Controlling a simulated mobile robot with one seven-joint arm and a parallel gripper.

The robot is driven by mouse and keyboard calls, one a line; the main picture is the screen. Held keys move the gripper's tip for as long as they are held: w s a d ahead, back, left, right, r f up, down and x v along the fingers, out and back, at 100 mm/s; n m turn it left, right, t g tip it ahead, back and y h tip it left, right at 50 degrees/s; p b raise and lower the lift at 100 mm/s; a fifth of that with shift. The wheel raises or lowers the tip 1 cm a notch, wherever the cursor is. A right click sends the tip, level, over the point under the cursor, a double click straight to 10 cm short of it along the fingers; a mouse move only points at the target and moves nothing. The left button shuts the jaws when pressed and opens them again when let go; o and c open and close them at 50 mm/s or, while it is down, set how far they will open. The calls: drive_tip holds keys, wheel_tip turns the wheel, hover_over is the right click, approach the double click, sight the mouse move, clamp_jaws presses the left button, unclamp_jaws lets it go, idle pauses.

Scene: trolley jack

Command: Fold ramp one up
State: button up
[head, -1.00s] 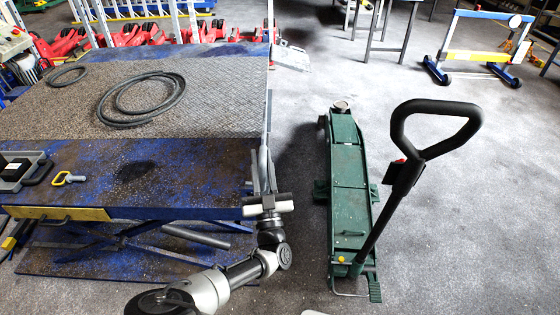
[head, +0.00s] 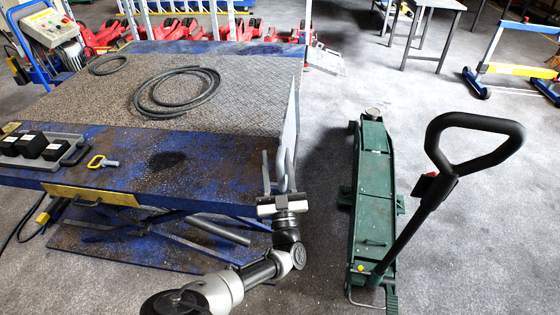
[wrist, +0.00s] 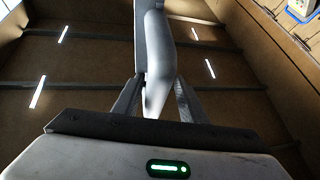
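The ramp I take as ramp one is a grey plate (head: 291,120) on the right side of the blue lift table (head: 205,165). It stands steeply upright, seen nearly edge-on in the head view, with a curved lower end. My gripper (head: 278,172) is low at that end, its fingers pointing up on both sides of the ramp. In the head view a gap shows between the left finger and the ramp. The wrist view shows the ramp (wrist: 154,55) between the fingertips (wrist: 160,82), very close to both; contact is unclear.
A green trolley jack (head: 373,190) with a black handle (head: 475,122) stands on the floor to the right. A coiled black cable (head: 178,90), a tray (head: 72,152) of black blocks and a yellow eyebolt (head: 97,161) lie on the lift. Grey floor separates lift and jack.

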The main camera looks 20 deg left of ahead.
drive_tip(key=shift+r, duration=0.1)
drive_tip(key=v, duration=1.7)
drive_tip(key=shift+s, duration=0.2)
drive_tip(key=shift+d, duration=0.1)
